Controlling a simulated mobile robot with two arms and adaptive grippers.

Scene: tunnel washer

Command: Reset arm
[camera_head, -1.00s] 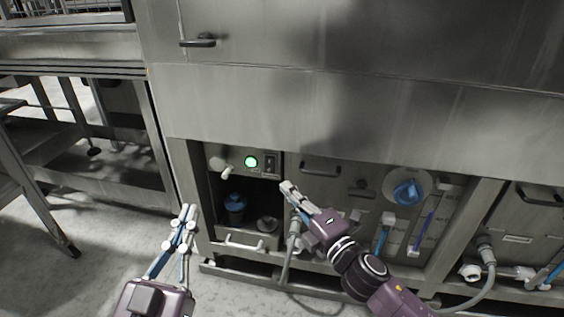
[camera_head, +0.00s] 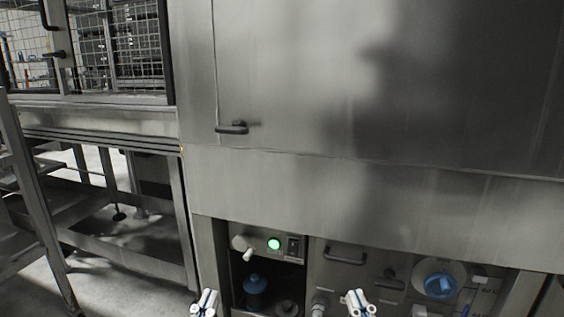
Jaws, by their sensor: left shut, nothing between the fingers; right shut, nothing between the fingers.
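My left gripper (camera_head: 205,303) shows at the bottom edge, left of the lower compartment of the washer (camera_head: 370,205). It is shut and empty. My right gripper (camera_head: 359,303) shows at the bottom edge, in front of the lower panel and below its dark handle. It is also shut and empty. Only the fingertips of both show; the rest of both arms is out of the frame. I cannot tell how far the fingertips are from the washer.
The lower washer front has a lit green button (camera_head: 274,244), a blue-capped container (camera_head: 254,291) and a blue dial (camera_head: 440,286). A dark door handle (camera_head: 232,128) sticks out above. A metal rack frame (camera_head: 36,215) stands at the left; some floor between is clear.

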